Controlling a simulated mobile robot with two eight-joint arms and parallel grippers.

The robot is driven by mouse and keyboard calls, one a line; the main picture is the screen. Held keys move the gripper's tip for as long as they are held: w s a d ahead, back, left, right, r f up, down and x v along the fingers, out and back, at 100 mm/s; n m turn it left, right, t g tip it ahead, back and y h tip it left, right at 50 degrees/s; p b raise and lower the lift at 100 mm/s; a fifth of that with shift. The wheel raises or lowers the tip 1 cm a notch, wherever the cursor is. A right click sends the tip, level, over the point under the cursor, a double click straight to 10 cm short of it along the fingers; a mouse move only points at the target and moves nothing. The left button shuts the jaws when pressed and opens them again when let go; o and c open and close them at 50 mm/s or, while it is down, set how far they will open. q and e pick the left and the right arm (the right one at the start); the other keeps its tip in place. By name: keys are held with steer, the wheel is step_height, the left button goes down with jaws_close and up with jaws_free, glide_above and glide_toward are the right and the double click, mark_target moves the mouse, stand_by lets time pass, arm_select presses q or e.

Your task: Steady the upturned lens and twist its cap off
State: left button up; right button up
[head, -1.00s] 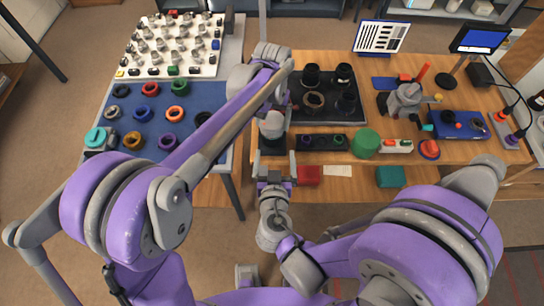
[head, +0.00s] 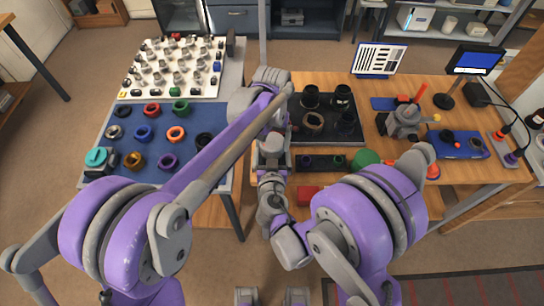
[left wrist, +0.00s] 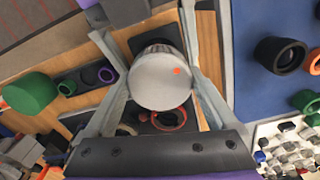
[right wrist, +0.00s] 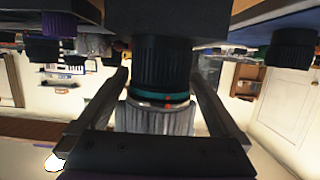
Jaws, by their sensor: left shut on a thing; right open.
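The upturned lens stands on a dark block, and its silver-grey ribbed cap (right wrist: 155,117) faces up, with a round top (left wrist: 158,80) and a red dot. Its dark barrel (right wrist: 162,65) and teal ring show in the right wrist view, which is upside down. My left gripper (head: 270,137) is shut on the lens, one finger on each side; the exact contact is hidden. My right gripper (right wrist: 162,82) is open, with its fingers on either side of the cap and visible gaps. In the head view the lens is mostly hidden by my arms.
A dark tray (head: 346,133) with several lens parts lies right of the lens. A green cylinder (left wrist: 29,92) and a small dark ring holder (left wrist: 90,80) stand nearby. A blue mat (head: 150,116) with several coloured rings lies to the left. A red block (head: 308,195) sits at the front edge.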

jaws_close()
arm_select(q)
steer(key=shift+n, duration=1.3)
steer(key=shift+n, duration=1.3)
steer(key=shift+n, duration=1.3)
